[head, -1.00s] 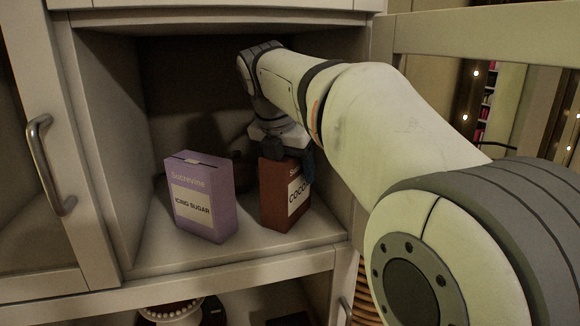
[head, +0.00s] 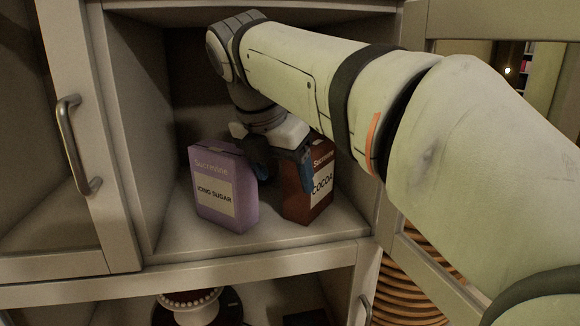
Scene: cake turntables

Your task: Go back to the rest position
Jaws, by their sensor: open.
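My gripper (head: 283,170) is inside the open cupboard compartment, pointing down, with its two dark fingers spread apart. It is open, and I see nothing held between the fingers. A brown cocoa box (head: 320,187) stands upright on the shelf behind and to the right of the fingers. One finger covers part of its front and top. A lilac icing sugar box (head: 213,182) stands upright to the left, with the left finger close to its right edge. I cannot tell whether that finger touches it.
The cupboard shelf (head: 290,240) is bare in front of the boxes. The compartment's side wall and a door with a metal handle (head: 72,145) are on the left. An open door frame (head: 450,275) is on the right. A cake stand (head: 190,303) shows below.

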